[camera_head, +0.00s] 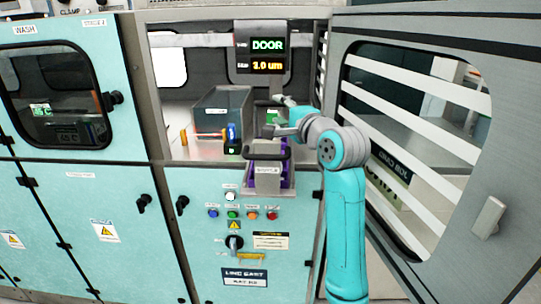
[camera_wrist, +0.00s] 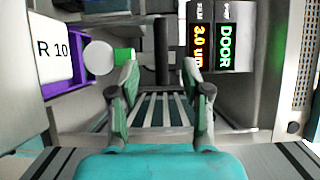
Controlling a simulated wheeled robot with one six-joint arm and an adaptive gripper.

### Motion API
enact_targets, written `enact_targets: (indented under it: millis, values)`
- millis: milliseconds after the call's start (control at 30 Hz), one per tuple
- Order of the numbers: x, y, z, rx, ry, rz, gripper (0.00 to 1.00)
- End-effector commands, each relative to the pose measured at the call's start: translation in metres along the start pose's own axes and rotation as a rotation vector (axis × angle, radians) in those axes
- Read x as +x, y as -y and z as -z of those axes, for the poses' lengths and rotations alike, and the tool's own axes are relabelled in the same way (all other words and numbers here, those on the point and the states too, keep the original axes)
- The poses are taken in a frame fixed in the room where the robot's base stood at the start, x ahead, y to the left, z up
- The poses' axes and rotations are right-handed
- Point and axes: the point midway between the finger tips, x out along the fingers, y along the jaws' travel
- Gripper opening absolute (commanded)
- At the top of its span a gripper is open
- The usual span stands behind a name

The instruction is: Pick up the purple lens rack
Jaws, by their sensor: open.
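The purple lens rack (camera_head: 268,184) shows in the head view at the front edge of the bay, partly hidden by a grey plate and a dark handle-like bar. In the wrist view, a purple edge (camera_wrist: 66,88) with a white face marked "R 10" lies at the left, outside the fingers; it looks like the same rack. My gripper (camera_head: 274,116) is inside the bay, above and behind the rack in the head view. In the wrist view, my gripper (camera_wrist: 160,85) has its two fingers apart with nothing held between them.
A grey bin (camera_head: 222,110) and a small dark and blue item (camera_head: 232,138) stand left of my gripper. A display (camera_head: 260,55) hangs at the back. The striped open door (camera_head: 420,120) stands close on the right. Slatted metal (camera_wrist: 160,110) shows beyond the fingers.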

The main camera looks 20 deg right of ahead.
Motion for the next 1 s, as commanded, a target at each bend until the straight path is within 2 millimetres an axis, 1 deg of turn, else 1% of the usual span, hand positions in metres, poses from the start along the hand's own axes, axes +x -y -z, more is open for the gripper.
enact_targets:
  millis: [200,333,467,667,700,767,800,833,867,1000]
  values:
    - [0.029,0.002,0.000,-0.001,0.001,0.001,0.48]
    - [0.043,0.002,0.001,-0.001,0.000,0.001,0.48]
    - [0.049,0.001,0.001,-0.001,0.000,0.001,0.48]
    - [0.049,0.001,0.001,-0.001,0.000,0.001,0.48]
    - [0.049,0.001,0.001,-0.001,0.000,0.001,0.38]
    - [0.049,0.001,0.001,-0.001,0.000,0.001,0.23]
    - [0.049,0.001,0.001,-0.001,0.000,0.001,0.13]
    - [0.049,0.001,0.001,-0.001,0.000,0.001,0.05]
    - [0.049,0.001,0.001,-0.001,0.000,0.001,0.00]
    - [0.049,0.001,0.001,-0.001,0.000,0.001,0.00]
